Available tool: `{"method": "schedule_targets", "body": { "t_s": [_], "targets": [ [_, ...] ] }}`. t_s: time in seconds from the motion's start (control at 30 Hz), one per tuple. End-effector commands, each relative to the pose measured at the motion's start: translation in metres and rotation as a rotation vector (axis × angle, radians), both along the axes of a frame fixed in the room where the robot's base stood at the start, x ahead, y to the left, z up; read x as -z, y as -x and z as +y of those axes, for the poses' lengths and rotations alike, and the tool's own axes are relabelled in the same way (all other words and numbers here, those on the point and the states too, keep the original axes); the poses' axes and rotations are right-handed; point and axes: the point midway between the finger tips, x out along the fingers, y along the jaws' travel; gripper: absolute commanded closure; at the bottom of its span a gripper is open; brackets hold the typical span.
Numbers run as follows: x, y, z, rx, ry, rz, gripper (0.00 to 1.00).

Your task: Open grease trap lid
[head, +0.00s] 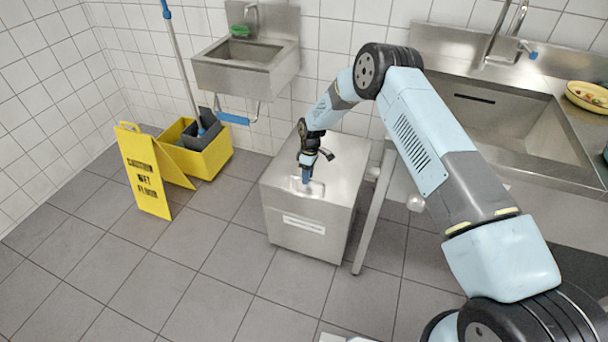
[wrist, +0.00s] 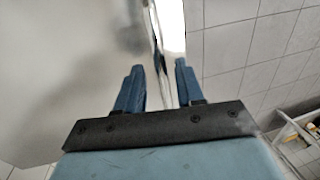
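The grease trap (head: 290,225) is a stainless steel box on the floor below the sinks. Its flat lid (head: 340,165) lies closed on top, with a thin metal bar handle (head: 318,189) near the front. My gripper (head: 306,180) points down at this handle. In the wrist view my gripper (wrist: 158,85) has its two blue fingers apart, with a shiny metal bar (wrist: 160,50) between them. A gap shows between the bar and the fingers, so it is not clamped. The lower end of the bar is hidden behind the gripper's dark plate.
A hand sink (head: 243,70) hangs on the wall behind left. A large sink (head: 500,110) on legs stands close at the right. A yellow mop bucket (head: 212,155) and a yellow floor sign (head: 143,170) stand left. The tiled floor in front is clear.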

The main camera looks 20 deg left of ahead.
Motion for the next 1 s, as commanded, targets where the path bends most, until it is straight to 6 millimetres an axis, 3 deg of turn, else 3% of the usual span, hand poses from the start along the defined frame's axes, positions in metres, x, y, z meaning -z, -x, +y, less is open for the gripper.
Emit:
{"method": "schedule_targets", "body": {
  "t_s": [0.37, 0.77, 0.8, 1.0],
  "targets": [
    [0.0, -0.001, 0.0, 0.0, -0.001, -0.001, 1.0],
    [-0.001, -0.002, -0.001, 0.001, -0.001, -0.004, 1.0],
    [0.002, -0.002, 0.025, -0.003, -0.003, -0.006, 1.0],
    [-0.007, -0.002, 0.003, 0.002, -0.006, 0.005, 1.0]
  ]
}}
